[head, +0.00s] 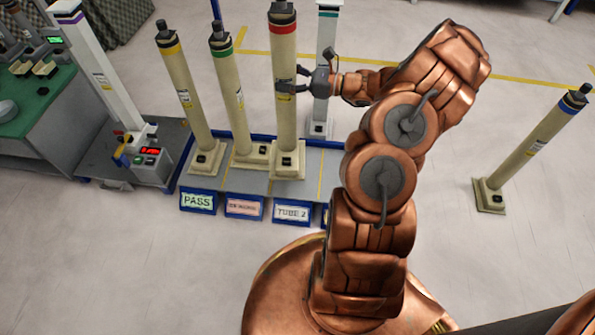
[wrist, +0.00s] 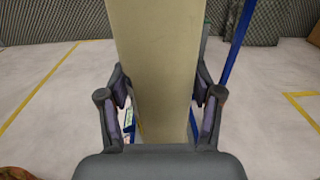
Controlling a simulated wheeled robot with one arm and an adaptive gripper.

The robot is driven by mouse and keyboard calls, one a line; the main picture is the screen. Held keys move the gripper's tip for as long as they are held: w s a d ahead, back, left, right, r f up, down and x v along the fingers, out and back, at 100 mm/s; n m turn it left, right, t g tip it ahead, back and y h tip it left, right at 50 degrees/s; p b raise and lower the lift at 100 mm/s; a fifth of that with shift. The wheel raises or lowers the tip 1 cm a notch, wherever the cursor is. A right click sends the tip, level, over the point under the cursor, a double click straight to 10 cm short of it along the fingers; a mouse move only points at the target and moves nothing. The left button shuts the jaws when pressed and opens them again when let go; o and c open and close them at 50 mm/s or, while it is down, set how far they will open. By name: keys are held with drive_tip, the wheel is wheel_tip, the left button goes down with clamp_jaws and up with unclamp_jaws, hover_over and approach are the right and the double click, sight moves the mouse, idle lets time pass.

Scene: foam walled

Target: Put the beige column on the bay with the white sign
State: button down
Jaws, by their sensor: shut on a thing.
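Several beige columns with square bases are in the head view. My gripper (head: 299,81) is shut on the beige column with the red band (head: 285,115), at its upper half. This column is upright, and its base is over the bay behind the white "TUBE 2" sign (head: 292,213). I cannot tell whether the base bears fully on the deck (head: 240,187). In the wrist view the held column (wrist: 155,65) stands between both fingers of my gripper (wrist: 160,108); its base is hidden there.
The yellow-banded column (head: 187,97) and green-banded column (head: 230,95) stand left of the held one, the green one's base very close. A pale teal-banded column (head: 323,75) stands behind. A blue-banded column (head: 535,140) stands on the open floor at right.

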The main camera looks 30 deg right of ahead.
drive_tip(key=s+d+f+m+t+h, duration=0.1)
drive_tip(key=s+d+f, duration=0.3)
drive_tip(key=s+d, duration=0.2)
drive_tip(key=s+d+f+m, duration=0.1)
drive_tip(key=s+d+f, duration=0.2)
drive_tip(key=s+d, duration=0.3)
drive_tip(key=w+a+f+b, duration=0.1)
drive_tip(key=w+a+b, duration=0.3)
drive_tip(key=w, duration=0.9)
drive_tip(key=shift+w+a+f, duration=0.2)
drive_tip(key=shift+w+a, duration=0.1)
drive_tip(key=shift+a, duration=0.2)
drive_tip(key=shift+w, duration=0.1)
drive_tip(key=f+b, duration=0.1)
drive_tip(key=f, duration=0.1)
drive_tip(key=w+f+b, duration=0.1)
drive_tip(key=shift+a+f+b, duration=0.25)
drive_tip(key=shift+f+b, duration=0.05)
drive_tip(key=shift+c, duration=1)
unclamp_jaws()
drive_tip(key=shift+f, duration=0.2)
